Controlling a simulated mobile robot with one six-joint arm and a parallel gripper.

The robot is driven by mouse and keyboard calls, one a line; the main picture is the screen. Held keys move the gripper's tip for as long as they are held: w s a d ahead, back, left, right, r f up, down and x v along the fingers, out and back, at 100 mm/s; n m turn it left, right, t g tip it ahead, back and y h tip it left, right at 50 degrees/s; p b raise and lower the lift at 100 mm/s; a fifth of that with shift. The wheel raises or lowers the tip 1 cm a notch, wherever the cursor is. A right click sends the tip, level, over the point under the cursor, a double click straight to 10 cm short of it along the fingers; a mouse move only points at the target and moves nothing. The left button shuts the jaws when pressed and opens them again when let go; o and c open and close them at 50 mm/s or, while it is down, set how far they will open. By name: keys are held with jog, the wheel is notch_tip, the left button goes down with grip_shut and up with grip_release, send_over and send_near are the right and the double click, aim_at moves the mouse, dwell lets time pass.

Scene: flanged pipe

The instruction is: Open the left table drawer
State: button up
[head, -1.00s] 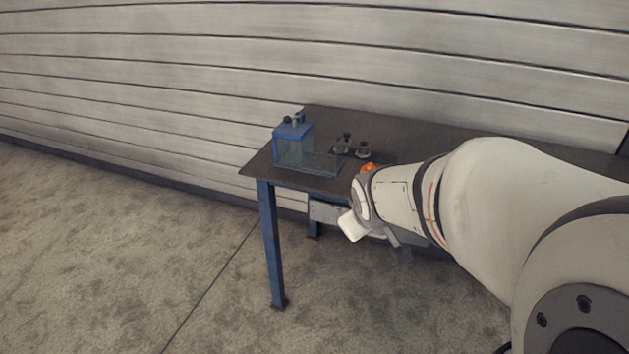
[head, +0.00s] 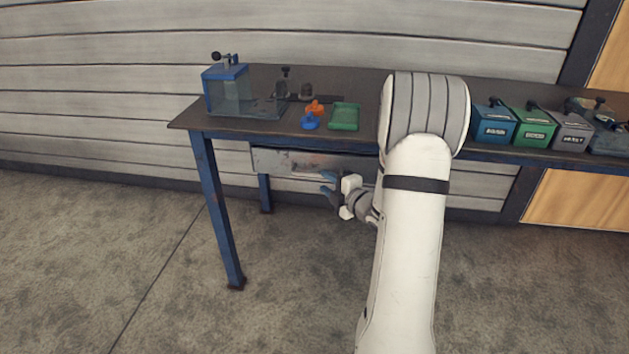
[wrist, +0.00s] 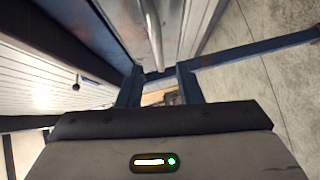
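The left table drawer (head: 290,162) is a worn grey metal front under the left part of the table (head: 250,138); it looks shut. Its handle shows only faintly in the head view. My gripper (head: 323,188) is just below and in front of the drawer's right part, with blue fingers spread apart. In the wrist view my gripper (wrist: 160,86) also shows two separated fingers. A grey metal bar (wrist: 153,45), seemingly the drawer's handle or edge, reaches toward the gap between them. I cannot tell whether they touch it.
On the tabletop are a blue clear-sided box (head: 227,92), a green tray (head: 344,117), and small orange (head: 314,107) and blue (head: 310,121) parts. Coloured bins (head: 535,125) stand at the right. A blue table leg (head: 219,210) is at the left. The floor in front is free.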

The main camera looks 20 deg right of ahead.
aim_at(316, 176)
jog(key=x, duration=0.6)
jog(key=shift+w+a+b, duration=0.1)
jog(key=shift+w+b, duration=0.2)
grip_shut()
